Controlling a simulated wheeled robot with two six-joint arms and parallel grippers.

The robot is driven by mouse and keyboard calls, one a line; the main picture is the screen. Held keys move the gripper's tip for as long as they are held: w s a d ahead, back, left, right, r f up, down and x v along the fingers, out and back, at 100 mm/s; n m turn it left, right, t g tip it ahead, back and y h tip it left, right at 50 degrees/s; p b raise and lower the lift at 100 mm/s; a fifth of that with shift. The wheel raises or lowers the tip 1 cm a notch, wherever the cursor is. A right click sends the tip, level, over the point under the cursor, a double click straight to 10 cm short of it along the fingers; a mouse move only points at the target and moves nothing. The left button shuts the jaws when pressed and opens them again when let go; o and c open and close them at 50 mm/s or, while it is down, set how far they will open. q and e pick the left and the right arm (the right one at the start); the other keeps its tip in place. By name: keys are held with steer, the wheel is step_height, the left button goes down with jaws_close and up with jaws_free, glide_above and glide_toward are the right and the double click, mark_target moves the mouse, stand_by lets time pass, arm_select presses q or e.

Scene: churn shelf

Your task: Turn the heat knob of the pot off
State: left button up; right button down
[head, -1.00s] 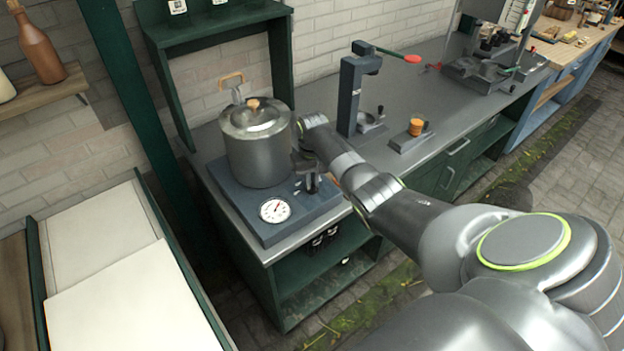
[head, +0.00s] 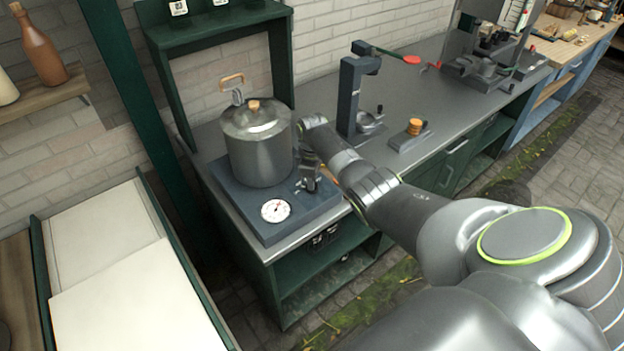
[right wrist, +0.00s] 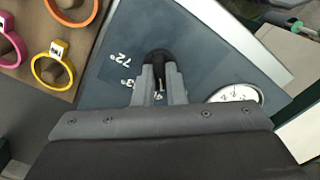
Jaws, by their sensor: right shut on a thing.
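The metal pot (head: 260,150) with a lid stands on a dark blue heater base (head: 245,208) at the left end of the counter. The base has a white round gauge (head: 276,210) at its front. My right gripper (head: 309,186) is over the front right part of the base, beside the pot. In the right wrist view the black heat knob (right wrist: 158,56) sits between the fingertips (right wrist: 160,80), and the gripper is shut on it. White markings, one reading 72°, are printed beside the knob. My left gripper is not in view.
A dark press stand (head: 350,95) with a red-tipped lever and a small block with an orange stack (head: 415,126) stand farther right on the counter. A green shelf frame (head: 282,60) rises behind the pot. Colored rings (right wrist: 52,66) show in the right wrist view.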

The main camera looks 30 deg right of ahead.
steer(key=n, duration=0.5)
steer(key=shift+r+n, duration=0.1)
steer(key=shift+n, duration=0.3)
steer(key=shift+w, duration=0.1)
stand_by(0.3)
steer(key=c, duration=1.5)
jaws_free()
steer(key=shift+r+b, duration=0.75)
steer(key=shift+r, duration=7.95)
